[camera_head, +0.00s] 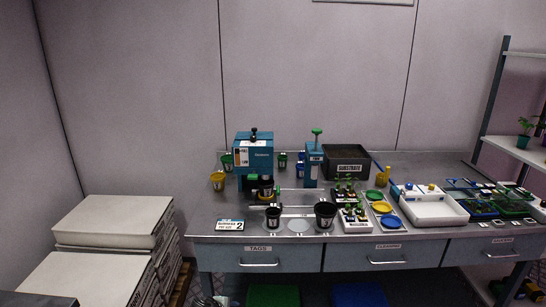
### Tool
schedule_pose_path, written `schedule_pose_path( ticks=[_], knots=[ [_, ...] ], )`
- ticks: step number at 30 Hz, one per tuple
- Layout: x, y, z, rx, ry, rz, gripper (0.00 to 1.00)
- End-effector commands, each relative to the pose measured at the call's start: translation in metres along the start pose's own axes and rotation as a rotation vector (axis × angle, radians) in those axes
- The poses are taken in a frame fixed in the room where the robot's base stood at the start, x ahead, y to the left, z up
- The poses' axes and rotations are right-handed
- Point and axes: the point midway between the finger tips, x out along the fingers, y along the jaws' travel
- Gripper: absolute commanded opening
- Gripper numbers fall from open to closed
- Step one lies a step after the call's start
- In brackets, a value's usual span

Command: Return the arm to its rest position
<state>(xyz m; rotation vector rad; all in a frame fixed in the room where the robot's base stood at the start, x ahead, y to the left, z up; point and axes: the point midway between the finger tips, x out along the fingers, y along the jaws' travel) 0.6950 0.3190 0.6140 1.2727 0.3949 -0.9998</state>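My gripper and arm do not show clearly anywhere in the head camera view, so I cannot see what the gripper holds, if anything. A small pale, rounded object is cut off by the bottom edge, left of the middle; I cannot tell what it is. The metal workbench (270,232) stands in front of me with its things on it.
The bench carries a blue machine (254,157), black pots (325,215), a substrate bin (347,162), colored dishes (382,208) and a white tray (430,208). Stacked white slabs (112,220) stand at left, a shelf rack (490,100) at right. Space above the bench looks clear.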

Motion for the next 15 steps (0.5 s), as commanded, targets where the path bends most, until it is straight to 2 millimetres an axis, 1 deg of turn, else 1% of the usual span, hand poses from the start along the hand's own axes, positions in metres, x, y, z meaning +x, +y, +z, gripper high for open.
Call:
schedule_pose_path(
  ticks=[1, 2, 3, 5, 6, 8, 9, 10, 12, 14, 15],
  knots=[
    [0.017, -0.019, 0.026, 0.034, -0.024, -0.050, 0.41],
    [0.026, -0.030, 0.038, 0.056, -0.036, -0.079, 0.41],
    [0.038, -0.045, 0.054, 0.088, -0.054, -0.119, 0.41],
    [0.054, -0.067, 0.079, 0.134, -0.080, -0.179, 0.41],
    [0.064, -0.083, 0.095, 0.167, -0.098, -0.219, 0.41],
    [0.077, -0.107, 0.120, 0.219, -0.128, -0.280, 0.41],
    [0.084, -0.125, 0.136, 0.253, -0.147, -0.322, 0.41],
    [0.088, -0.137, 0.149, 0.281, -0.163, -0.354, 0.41],
    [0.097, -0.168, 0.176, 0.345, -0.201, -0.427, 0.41],
    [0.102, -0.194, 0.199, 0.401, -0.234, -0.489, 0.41],
    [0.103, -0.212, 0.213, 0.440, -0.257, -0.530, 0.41]
  ],
)
